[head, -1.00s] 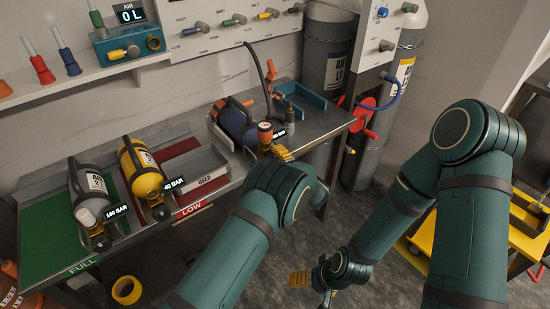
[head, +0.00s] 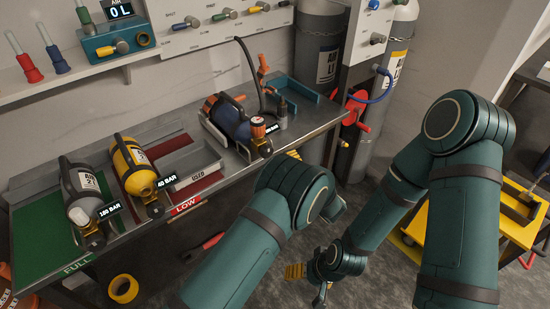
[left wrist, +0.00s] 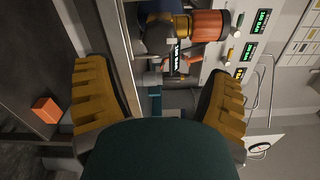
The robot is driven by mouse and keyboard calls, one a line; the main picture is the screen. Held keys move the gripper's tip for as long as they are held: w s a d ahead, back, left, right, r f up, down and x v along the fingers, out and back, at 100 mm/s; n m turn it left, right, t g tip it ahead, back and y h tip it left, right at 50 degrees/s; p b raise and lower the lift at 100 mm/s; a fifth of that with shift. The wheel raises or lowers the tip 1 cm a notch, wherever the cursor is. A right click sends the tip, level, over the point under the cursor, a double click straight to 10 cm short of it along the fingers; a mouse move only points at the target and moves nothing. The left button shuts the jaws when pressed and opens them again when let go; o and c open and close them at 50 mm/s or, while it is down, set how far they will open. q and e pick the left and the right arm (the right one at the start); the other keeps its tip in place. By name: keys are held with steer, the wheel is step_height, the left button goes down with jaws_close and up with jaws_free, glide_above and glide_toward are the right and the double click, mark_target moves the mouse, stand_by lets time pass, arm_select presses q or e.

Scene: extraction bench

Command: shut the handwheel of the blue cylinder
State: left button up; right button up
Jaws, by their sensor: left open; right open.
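The blue cylinder (head: 228,120) lies in a cradle on the bench, its valve end toward me. Its orange handwheel (head: 258,127) sits on a brass valve, beside a small black gauge display. In the left wrist view the orange handwheel (left wrist: 209,25) and part of the blue cylinder (left wrist: 155,7) show at the top. My left gripper (left wrist: 160,100) is open and empty, apart from the handwheel. In the head view it is mostly hidden behind its own arm; a yellow fingertip shows. My right gripper (head: 307,284) is open and empty, low over the floor.
A grey cylinder (head: 82,190) and a yellow cylinder (head: 132,165) lie at the bench's left. A grey tray (head: 190,168) stands between the yellow and blue cylinders. A black hose (head: 248,65) rises behind the blue one. A yellow cart (head: 520,235) stands at the right.

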arm_select(q)
steer(key=v, duration=0.3)
steer(key=shift+s+d, duration=0.1)
steer(key=shift+s, duration=0.15)
steer(key=s+a+f+n+g+h, duration=0.1)
steer(key=a+f+n+g+h, duration=0.3)
steer(key=a+f+n+h, duration=0.5)
steer(key=s+a+f+n+g+h, duration=0.1)
steer(key=s+a+n+g+h, duration=0.1)
steer(key=s, duration=1.1)
steer(key=s+a+f+n+g+h, duration=0.2)
steer(key=s+a+g, duration=0.5)
steer(key=s, duration=0.6)
steer(key=shift+n+h, duration=0.8)
steer(key=shift+n, duration=0.2)
